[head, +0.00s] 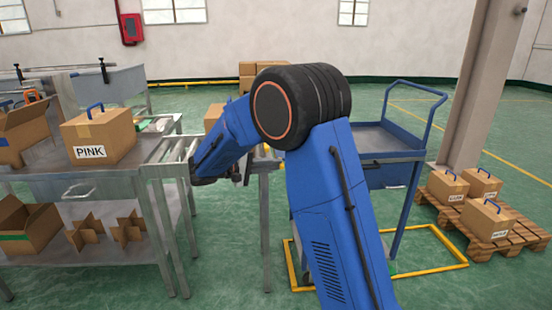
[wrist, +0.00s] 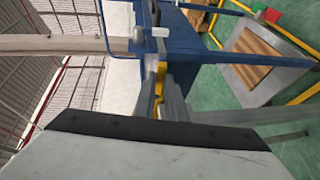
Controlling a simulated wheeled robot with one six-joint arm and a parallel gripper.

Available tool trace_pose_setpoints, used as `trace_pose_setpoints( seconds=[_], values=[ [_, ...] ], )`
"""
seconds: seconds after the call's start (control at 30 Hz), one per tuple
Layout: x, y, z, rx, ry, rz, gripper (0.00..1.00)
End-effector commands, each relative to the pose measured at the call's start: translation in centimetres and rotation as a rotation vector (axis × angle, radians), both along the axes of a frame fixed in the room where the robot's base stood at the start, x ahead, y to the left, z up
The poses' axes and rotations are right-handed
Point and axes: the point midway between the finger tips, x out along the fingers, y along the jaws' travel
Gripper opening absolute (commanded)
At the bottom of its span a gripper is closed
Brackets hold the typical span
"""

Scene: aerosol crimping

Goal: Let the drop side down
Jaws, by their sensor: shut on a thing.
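The blue cart (head: 378,138) stands right of my arm in the head view, with a raised push handle and a shallow tray. A blue side panel (head: 392,176) shows below the tray rim. In the wrist view, blue cart metal (wrist: 205,50) fills the upper middle, with a pale knob (wrist: 159,32) on it. My gripper (wrist: 163,88) is shut at the edge of this metal, on a small yellow part (wrist: 160,76). The fingers mostly hide that part; I cannot tell whether it is a latch or a grip.
A metal bench with a roller end (head: 180,149) stands left, bearing a carton marked PINK (head: 101,137). A wooden pallet (head: 495,240) with several cartons lies at the right. A yellow floor frame (head: 440,262) surrounds the cart's foot.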

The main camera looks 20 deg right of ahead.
Motion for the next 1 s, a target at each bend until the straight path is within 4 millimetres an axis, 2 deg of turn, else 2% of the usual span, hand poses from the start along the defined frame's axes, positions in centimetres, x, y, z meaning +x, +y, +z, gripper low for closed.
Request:
trace_pose_setpoints(
  seconds=[0.3, 0.83, 0.87, 0.9, 0.93, 1.0],
  values=[
    [0.0, 0.2, -1.7, -0.002, 0.001, -0.003, 0.0],
    [0.0, 0.2, -2.0, -0.001, 0.002, -0.004, 0.0],
    [0.0, 0.2, -2.0, -0.001, 0.002, -0.004, 0.17],
    [0.0, 0.2, -2.0, -0.001, 0.002, -0.004, 0.26],
    [0.0, 0.2, -2.0, -0.001, 0.002, -0.004, 0.3],
    [0.0, 0.2, -2.0, -0.001, 0.001, -0.003, 0.3]
  ],
)
